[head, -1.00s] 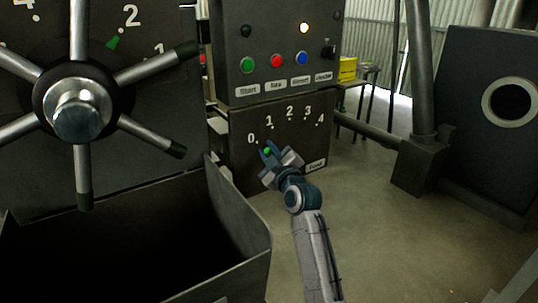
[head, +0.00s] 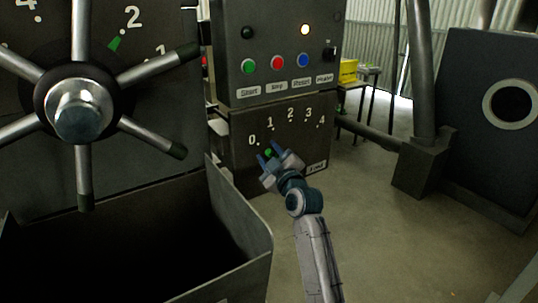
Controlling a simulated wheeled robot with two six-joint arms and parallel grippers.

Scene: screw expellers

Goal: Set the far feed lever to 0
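The far feed panel (head: 236,150) is a dark box front with a dial marked 0 to 4 in white. A small green tip (head: 268,153), apparently of the feed lever, shows just below and between the 0 and the 1. The rest of the lever is hidden behind my gripper. My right gripper (head: 268,157) is in front of the panel, with its two fingers spread apart and the green tip between them in the picture. I cannot tell whether the fingers touch it. My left gripper is not in view.
Above the dial, a control box (head: 270,40) carries green, red and blue buttons, a lit lamp and a small switch. A spoked handwheel (head: 80,108) and an open dark bin (head: 240,215) stand at the left. The floor (head: 370,240) at right is clear.

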